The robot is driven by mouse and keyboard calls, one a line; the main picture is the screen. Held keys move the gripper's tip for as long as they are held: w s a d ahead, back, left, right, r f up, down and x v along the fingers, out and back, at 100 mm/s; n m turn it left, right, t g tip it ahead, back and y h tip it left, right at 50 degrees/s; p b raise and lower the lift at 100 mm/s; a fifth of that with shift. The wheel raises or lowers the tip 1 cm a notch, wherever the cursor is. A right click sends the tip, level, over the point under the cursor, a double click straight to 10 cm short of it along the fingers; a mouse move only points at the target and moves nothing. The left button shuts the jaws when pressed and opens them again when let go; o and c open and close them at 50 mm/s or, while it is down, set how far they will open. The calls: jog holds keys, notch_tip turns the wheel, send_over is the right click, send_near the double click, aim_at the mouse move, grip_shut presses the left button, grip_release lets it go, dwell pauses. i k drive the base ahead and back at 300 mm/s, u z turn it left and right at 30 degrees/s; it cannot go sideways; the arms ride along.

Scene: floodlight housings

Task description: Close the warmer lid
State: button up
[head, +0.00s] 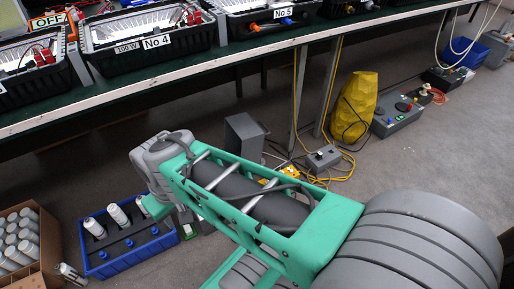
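No warmer or lid can be made out for certain. A grey box (244,138) with a panel at its right side stands on the floor below the bench; I cannot tell whether it is the warmer or whether that panel is a lid. My green and grey arm reaches from the lower right to the left. My gripper (156,207) seems to be at the arm's far end, above a blue crate (135,262). It is mostly hidden by my arm, so its fingers cannot be read. White bottles (118,215) stand in the crate's dark insert.
A cardboard box (47,240) of white bottles is at the far left, with a loose bottle (70,273) beside it. A bench (180,68) with floodlight housings (150,40) runs across the back. A yellow sack (355,105), cables and a grey control box (397,118) lie on the floor.

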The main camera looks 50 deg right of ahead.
aim_at(244, 139)
jog(key=u, duration=2.3)
jog(key=k, duration=2.4)
jog(key=z, duration=3.05)
jog(key=i, duration=0.55)
jog(key=u, duration=2.2)
